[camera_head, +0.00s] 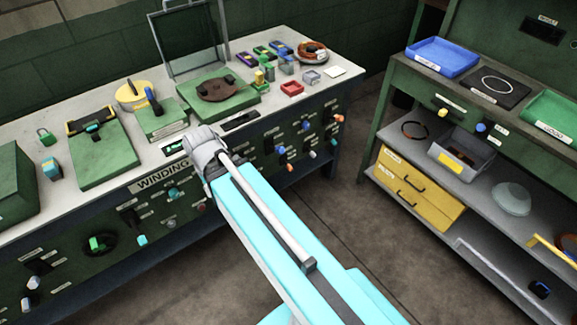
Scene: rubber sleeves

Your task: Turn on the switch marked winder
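The labels are too small to read, so I cannot tell which switch is marked winder. Left of my arm are a green knob (97,243), teal knobs (173,193) and pale-tipped levers (30,283). Right of it are orange-tipped (338,118) and blue-tipped controls. My gripper (203,150) end is at the bench's front edge, right of the sign. Its fingers cannot be made out, and my arm hides part of the panel.
The bench top holds a green box (14,185), a green plate (98,153), a yellow disc (131,92) and small parts. A shelf unit at right holds a blue tray (442,56) and yellow drawers (412,189). Floor between is clear.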

